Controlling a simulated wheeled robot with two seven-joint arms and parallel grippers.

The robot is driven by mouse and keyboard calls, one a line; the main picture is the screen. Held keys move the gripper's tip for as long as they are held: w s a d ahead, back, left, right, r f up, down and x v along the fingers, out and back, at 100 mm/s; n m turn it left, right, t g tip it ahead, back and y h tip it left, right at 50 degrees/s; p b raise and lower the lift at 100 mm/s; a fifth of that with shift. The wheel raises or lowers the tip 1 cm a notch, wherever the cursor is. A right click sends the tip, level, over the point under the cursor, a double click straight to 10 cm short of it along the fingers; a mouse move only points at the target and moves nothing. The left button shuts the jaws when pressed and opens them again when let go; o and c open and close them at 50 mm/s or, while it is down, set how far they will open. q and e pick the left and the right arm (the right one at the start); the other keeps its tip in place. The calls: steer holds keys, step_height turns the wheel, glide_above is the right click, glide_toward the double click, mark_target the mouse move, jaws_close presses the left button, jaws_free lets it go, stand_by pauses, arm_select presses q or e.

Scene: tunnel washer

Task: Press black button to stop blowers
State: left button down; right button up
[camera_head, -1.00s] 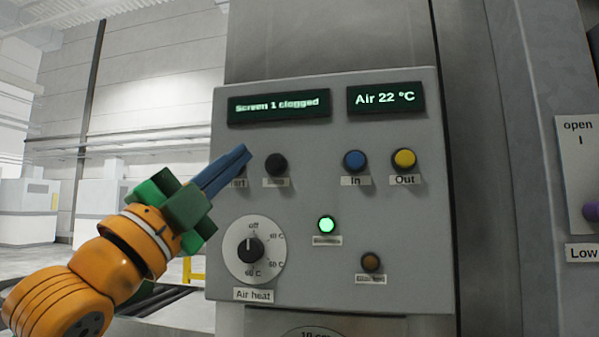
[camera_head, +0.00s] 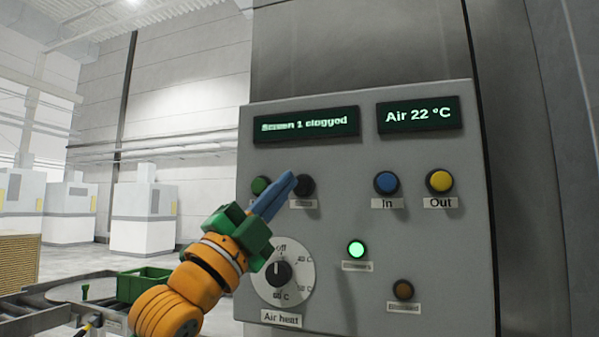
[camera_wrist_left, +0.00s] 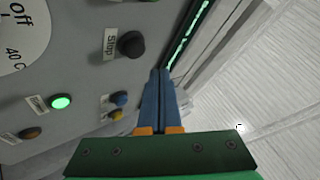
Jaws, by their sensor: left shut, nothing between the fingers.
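The black button (camera_head: 305,186) is on the grey control panel (camera_head: 440,280), right of a green button (camera_head: 261,186). In the left wrist view the black button (camera_wrist_left: 131,44) stands clear, with a label reading "Stop" beside it. My left gripper (camera_head: 291,176) has its blue fingers shut and empty. In the head view its tips overlap the left edge of the black button. In the left wrist view the fingertips (camera_wrist_left: 160,72) are beside the button, with a visible gap. I cannot tell their exact distance from the panel. My right gripper is not in view.
The panel also carries a blue In button (camera_head: 387,183), a yellow Out button (camera_head: 439,181), a lit green lamp (camera_head: 356,249), an unlit brown lamp (camera_head: 403,289) and the Air heat dial (camera_head: 278,273). A display (camera_head: 306,124) reads "Screen 1 clogged". A green crate (camera_head: 145,282) is at lower left.

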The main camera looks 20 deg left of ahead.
mark_target(301, 185)
arm_select(q)
steer(key=shift+w+d+p, duration=0.1)
steer(key=shift+w+p, duration=0.5)
steer(key=shift+w, duration=0.6)
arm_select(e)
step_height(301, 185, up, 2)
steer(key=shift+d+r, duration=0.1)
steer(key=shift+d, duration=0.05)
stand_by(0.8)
arm_select(q)
steer(key=shift+w+p, duration=0.35)
steer(key=shift+p, duration=0.2)
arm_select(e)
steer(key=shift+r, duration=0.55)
